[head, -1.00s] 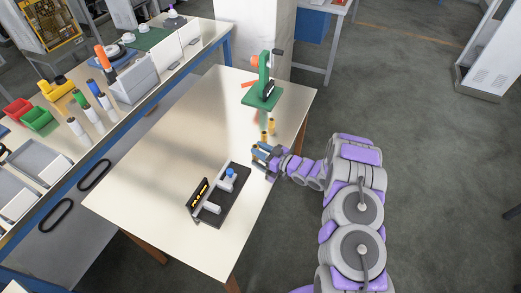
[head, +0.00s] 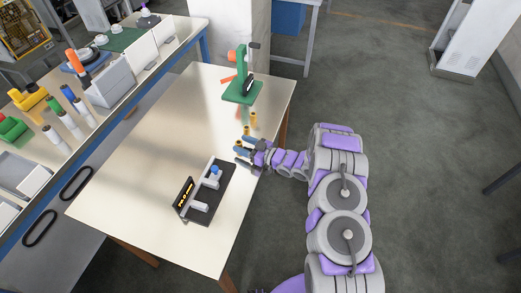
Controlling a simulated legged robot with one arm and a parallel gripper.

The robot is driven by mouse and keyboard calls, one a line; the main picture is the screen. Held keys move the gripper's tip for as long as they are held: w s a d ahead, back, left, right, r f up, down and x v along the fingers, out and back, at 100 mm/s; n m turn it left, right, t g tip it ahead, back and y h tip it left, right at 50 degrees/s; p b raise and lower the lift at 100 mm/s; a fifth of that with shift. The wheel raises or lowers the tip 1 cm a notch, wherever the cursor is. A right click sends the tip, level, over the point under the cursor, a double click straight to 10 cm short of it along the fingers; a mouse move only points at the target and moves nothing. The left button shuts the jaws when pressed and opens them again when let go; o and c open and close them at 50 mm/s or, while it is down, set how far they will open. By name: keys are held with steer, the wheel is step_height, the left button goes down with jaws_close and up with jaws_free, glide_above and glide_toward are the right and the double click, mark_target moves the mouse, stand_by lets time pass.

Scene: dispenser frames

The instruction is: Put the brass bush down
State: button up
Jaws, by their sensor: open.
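Two small brass-coloured cylinders, one brass bush (head: 253,119) and another brass bush (head: 246,131), stand near the right edge of the pale worktable (head: 150,170). My gripper (head: 241,152) is open at that same edge, just in front of the nearer bush. No bush shows clearly between its fingers; the fingers are small and partly overlap in the picture, so a gap to the nearer bush cannot be judged.
A green press (head: 242,90) stands at the table's far end. The table's left half is clear. A bench (head: 109,118) with bins runs along the left.

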steer(key=p+v, duration=0.3)
steer(key=v, duration=1.4)
steer(key=shift+w+d+r, duration=0.15)
steer(key=shift+d+r, duration=0.15)
steer(key=shift+r, duration=0.1)
